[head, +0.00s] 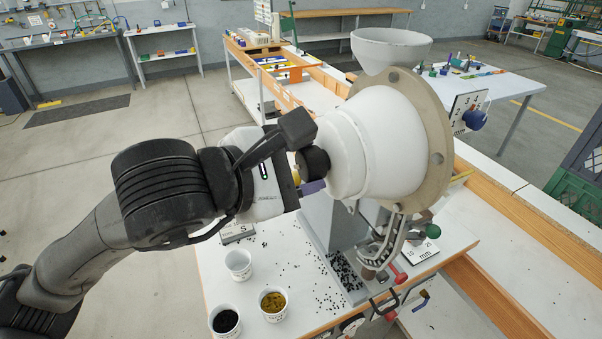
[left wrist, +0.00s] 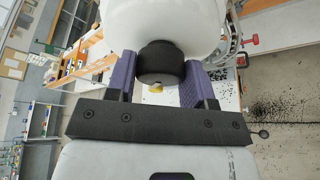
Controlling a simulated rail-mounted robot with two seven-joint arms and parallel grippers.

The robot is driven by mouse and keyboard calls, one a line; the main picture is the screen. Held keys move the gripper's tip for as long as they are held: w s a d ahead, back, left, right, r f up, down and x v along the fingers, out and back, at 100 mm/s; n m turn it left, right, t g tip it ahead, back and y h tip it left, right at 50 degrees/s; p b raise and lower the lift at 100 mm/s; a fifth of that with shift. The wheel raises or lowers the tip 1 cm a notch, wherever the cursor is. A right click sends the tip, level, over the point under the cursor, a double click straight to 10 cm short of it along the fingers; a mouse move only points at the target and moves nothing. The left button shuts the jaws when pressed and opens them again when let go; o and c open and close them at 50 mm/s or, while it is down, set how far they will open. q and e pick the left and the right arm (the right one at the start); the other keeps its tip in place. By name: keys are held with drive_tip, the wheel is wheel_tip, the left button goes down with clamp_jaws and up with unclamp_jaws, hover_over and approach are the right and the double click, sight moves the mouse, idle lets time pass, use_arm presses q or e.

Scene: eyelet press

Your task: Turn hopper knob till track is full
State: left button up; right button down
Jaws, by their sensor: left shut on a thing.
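The hopper is a white rounded drum (head: 375,145) with a tan flange and a white funnel (head: 391,48) on top. Its black knob (head: 314,161) sticks out of the drum's left end. My left gripper (head: 313,170) is shut on the knob, with a purple finger on each side. In the left wrist view the knob (left wrist: 160,62) sits between both fingers, close to the white drum. The curved track (head: 392,238) runs down below the flange to the press; I cannot tell how full it is. My right gripper is not in view.
Three white cups stand on the bench: one empty-looking (head: 238,263), one with brass-coloured pieces (head: 273,301), one with black pieces (head: 225,320). Small black eyelets lie scattered around the press base (head: 345,275). A red-knobbed lever (head: 400,278) is near the track's lower end.

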use_arm(q)
drive_tip(key=shift+f, duration=0.1)
idle(0.3)
drive_tip(key=o, duration=0.9)
drive_tip(key=v, duration=1.3)
drive_tip(key=shift+s+a+r, duration=0.2)
drive_tip(key=shift+s+a, duration=0.05)
drive_tip(key=shift+s, duration=0.05)
